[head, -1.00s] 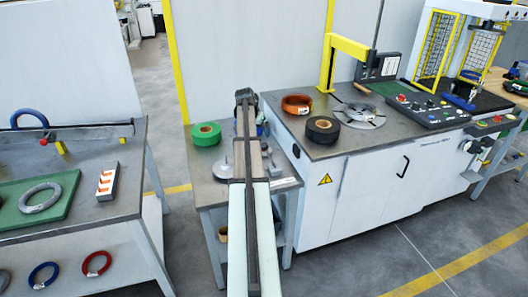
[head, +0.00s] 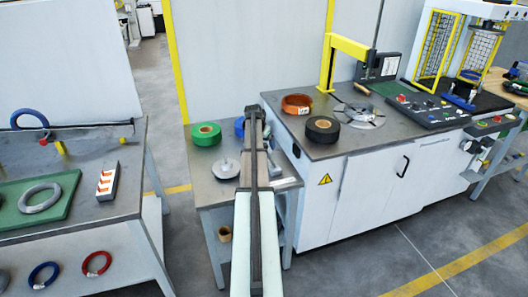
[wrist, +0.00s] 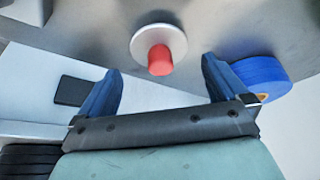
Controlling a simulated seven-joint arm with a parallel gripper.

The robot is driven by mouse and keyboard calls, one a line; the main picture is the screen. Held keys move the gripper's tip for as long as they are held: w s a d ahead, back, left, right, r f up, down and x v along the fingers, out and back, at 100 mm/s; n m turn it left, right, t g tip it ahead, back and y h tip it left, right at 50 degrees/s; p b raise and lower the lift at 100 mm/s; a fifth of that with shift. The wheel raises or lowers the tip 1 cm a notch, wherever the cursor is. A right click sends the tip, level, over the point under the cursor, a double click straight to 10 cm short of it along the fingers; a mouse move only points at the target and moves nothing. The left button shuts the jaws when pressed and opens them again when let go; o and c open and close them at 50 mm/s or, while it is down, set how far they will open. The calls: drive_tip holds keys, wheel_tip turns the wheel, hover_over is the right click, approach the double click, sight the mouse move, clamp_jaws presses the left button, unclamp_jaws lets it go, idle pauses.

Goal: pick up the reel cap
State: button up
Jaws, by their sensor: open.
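The reel cap appears to be the pale round disc with a red knob (wrist: 160,60) in the wrist view. In the wrist view the cap shows beyond and between the fingertips, with nothing held. In the head view my arm reaches over the table just right of the disc, and the fingers cannot be made out.
A green tape roll (head: 206,134) stands behind the disc on the side table (head: 204,185). A blue roll (wrist: 262,78) sits close to the right finger in the wrist view. The taller white cabinet (head: 345,190) borders the table on the right, with orange and black rolls on top.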

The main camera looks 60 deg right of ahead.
drive_tip(key=shift+x, duration=2.3)
drive_tip(key=shift+c, duration=0.5)
drive_tip(key=c, duration=0.9)
drive_tip(key=shift+o, duration=0.2)
drive_tip(key=shift+r, duration=0.15)
